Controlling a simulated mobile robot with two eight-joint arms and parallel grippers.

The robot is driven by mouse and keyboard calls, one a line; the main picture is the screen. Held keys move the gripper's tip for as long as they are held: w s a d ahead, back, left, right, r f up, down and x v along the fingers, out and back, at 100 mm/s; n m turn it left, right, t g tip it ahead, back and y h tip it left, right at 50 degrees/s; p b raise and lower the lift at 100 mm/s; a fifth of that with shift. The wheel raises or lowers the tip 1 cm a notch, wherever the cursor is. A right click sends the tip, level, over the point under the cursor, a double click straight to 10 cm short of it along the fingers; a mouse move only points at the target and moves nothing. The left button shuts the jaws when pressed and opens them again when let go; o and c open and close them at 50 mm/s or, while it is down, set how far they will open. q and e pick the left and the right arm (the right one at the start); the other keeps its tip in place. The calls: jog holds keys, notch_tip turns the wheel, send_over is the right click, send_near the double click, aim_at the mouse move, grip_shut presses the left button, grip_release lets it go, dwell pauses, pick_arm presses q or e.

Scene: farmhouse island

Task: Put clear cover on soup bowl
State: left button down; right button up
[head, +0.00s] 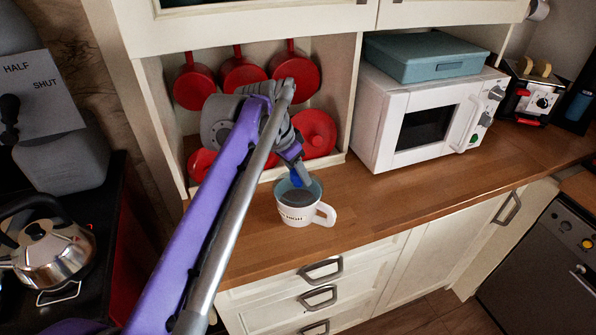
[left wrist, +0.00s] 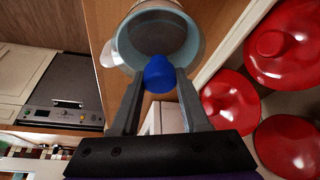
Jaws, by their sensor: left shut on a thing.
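The soup bowl (head: 300,214) is a white mug-like bowl with a handle on its right and dark lettering, upright on the wooden counter. In the left wrist view the bowl (left wrist: 122,50) shows a pale blue inside and a dark grey round surface within. My left gripper (head: 298,179) is at the bowl's back rim, pointing down, and is shut on a blue knob (left wrist: 160,74). The knob looks like the clear cover's handle. The clear part cannot be told apart from the bowl's opening, nor whether it touches the rim. My right gripper is not in view.
Red pans and lids (head: 318,130) fill the cubby behind the bowl. A white microwave (head: 418,120) with a blue box (head: 436,57) on top stands to the right, then a toaster (head: 533,92). A kettle (head: 45,250) sits far left. The counter right of the bowl is clear.

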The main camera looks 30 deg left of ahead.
pick_arm(q)
jog(key=shift+f, duration=0.5)
jog(key=shift+c, duration=1.6)
grip_release()
notch_tip(320, 180, up, 6)
jog(key=p, duration=0.5)
jog(key=shift+f, duration=0.1)
